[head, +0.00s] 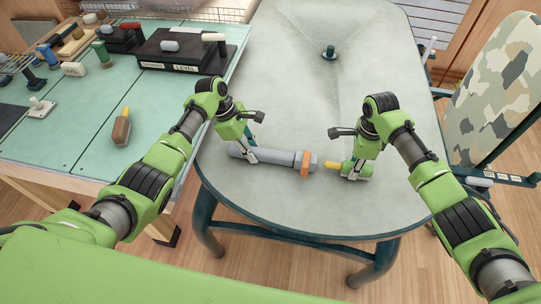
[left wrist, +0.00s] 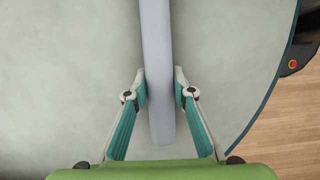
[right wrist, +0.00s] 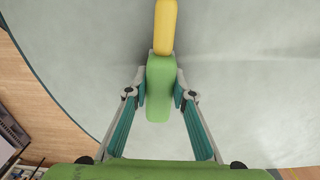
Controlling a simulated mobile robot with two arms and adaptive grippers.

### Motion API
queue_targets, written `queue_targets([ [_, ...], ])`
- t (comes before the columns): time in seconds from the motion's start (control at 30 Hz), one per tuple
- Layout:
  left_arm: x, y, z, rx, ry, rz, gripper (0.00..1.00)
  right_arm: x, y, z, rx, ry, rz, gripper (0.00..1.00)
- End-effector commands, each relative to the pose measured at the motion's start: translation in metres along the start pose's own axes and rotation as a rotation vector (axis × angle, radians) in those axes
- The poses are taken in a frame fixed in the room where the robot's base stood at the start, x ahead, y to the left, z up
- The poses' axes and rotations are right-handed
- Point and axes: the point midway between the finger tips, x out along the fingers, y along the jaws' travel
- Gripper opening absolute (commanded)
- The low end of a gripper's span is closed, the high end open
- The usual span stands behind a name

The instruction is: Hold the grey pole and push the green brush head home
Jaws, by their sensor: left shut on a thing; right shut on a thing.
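The grey pole (head: 275,157) lies along the oval table, with an orange band (head: 305,164) near its right end. My left gripper (head: 246,156) is shut on the pole near its left end; the pole also runs up between the fingers in the left wrist view (left wrist: 157,70). The green brush head (head: 357,173) has a yellow stub (head: 332,166) pointing left at the pole's right end. My right gripper (head: 350,175) is shut on the green part, seen in the right wrist view (right wrist: 160,90). The stub's tip is close to the pole's end; I cannot tell whether they touch.
The grey-green oval table (head: 290,80) is clear around the pole, except for a small dark green peg (head: 329,52) at the back. A workbench (head: 80,150) at left carries tools and a black case (head: 180,52). A camouflage chair (head: 500,85) stands at right.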

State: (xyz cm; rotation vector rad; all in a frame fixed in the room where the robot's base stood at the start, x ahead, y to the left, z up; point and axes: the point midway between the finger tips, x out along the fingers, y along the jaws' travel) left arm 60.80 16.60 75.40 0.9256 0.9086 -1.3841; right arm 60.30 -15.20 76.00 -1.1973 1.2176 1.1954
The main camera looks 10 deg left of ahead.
Motion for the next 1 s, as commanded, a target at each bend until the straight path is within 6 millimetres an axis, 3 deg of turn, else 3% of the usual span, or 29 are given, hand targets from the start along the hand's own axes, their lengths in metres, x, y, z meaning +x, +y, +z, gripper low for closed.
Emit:
queue_targets([
  [1.0,0.002,-0.002,-0.001,-0.002,0.002,-0.005,0.0,0.0,0.0,0.016,0.001,-0.001,0.0,0.0],
])
